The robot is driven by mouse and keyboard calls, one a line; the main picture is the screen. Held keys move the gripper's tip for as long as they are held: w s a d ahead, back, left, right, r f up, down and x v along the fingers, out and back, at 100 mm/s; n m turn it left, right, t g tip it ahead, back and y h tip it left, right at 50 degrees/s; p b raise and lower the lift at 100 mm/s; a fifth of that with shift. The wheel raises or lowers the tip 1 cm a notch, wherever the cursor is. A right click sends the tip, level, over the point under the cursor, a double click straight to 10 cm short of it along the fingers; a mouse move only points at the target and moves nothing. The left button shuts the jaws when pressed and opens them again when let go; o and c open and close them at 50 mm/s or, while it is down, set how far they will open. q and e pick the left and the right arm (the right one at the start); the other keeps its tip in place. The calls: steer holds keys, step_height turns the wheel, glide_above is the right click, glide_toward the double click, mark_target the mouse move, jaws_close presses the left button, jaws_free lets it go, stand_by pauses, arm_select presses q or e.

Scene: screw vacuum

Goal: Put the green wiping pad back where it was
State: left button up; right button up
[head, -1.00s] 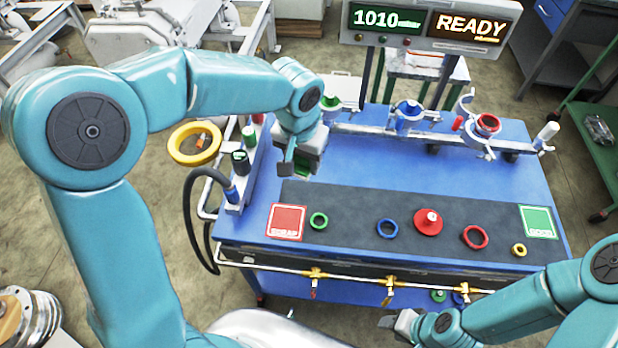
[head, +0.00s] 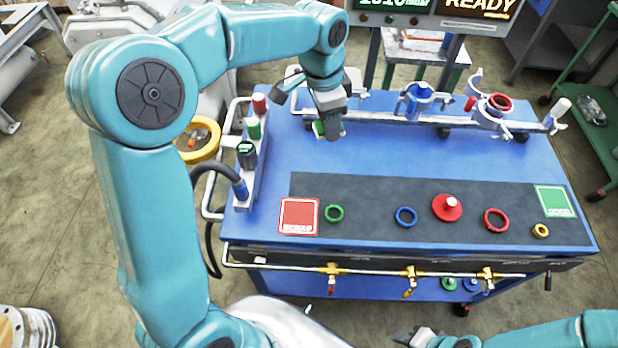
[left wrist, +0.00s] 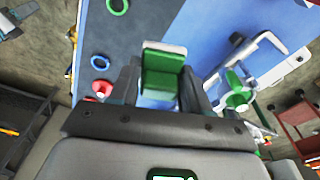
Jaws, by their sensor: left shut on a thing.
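My left gripper (head: 330,122) is shut on the green wiping pad (head: 319,129) and holds it above the back left part of the blue table (head: 400,155). In the left wrist view the pad (left wrist: 163,76) shows as a green block with a pale end, between the two dark fingers. In the head view the gripper covers much of the pad. My right gripper (head: 413,338) is at the bottom edge of the head view, low in front of the table, and its jaws are not clear.
A dark mat carries a red scrap square (head: 298,216), several coloured rings, a red knobbed disc (head: 447,207) and a green square (head: 554,201). A rail with clamps (head: 497,108) runs along the back. Upright coloured pieces stand on a strip (head: 250,165) at the left edge.

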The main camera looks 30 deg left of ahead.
arm_select(q)
steer(key=a+m+b, duration=0.3)
steer(key=m, duration=0.3)
steer(key=m+b, duration=0.2)
glide_above(311, 173)
steer(key=shift+g, duration=0.4)
steer(key=f, duration=1.4)
steer(key=shift+a+f, duration=0.2)
steer(key=shift+f, duration=2.45)
arm_select(e)
step_height(311, 173, down, 6)
steer(key=shift+d, duration=0.25)
steer(key=shift+f, duration=0.1)
arm_select(q)
steer(key=shift+f, duration=0.15)
steer(key=o, duration=1)
arm_select(e)
steer(key=shift+f, duration=0.1)
